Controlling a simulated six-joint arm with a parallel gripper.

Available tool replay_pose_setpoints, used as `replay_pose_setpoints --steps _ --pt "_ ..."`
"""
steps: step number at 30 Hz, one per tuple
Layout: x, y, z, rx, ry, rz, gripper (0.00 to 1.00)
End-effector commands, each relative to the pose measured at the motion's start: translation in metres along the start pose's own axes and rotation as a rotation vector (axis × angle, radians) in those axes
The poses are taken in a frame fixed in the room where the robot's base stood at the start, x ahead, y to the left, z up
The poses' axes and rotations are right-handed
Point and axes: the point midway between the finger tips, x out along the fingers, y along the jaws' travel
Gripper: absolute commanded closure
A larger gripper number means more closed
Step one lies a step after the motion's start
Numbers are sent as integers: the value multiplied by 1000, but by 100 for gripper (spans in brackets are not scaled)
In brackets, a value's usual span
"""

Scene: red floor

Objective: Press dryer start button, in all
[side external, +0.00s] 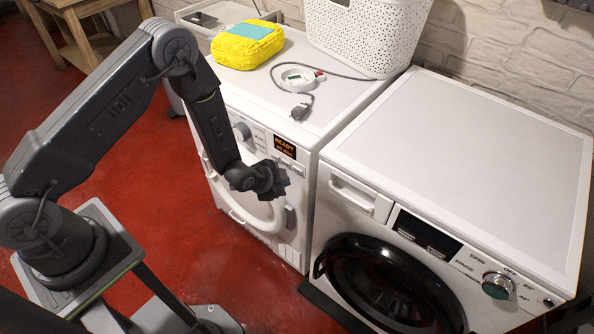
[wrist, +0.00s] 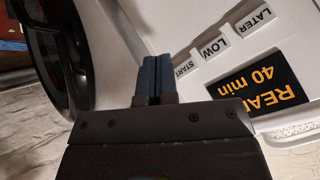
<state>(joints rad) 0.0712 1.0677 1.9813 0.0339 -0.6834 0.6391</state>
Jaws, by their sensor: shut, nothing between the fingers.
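The dryer (side external: 300,215) is the white machine on the left in the side view. Its orange-lit display (side external: 285,147) reads READY; in the wrist view the display (wrist: 262,84) also shows 40 min. The white START button (wrist: 187,66) sits in the wrist view just right of my fingertips, partly shaded. The LOW button (wrist: 215,47) and LATER button (wrist: 252,22) lie further right. My gripper (side external: 274,184) is at the dryer's front, below the display, and hides part of the panel. Its blue-grey fingers (wrist: 157,60) are shut and empty. I cannot tell whether they touch the panel.
A washing machine (side external: 459,165) with a round dial (side external: 497,285) stands at the right. On the dryer top are a yellow pack (side external: 247,45), a white basket (side external: 366,30) and a white device with a cable (side external: 297,77). Red floor (side external: 153,170) is open left of the dryer.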

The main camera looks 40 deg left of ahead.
Motion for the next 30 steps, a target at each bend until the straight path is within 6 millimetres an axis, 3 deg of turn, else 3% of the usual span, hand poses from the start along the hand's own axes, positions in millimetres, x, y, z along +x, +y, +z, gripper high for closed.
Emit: replay_pose_setpoints --steps 8,30 --pt "10 -8 -8 0 0 0 100" --pt "11 -8 -8 0 0 0 100"
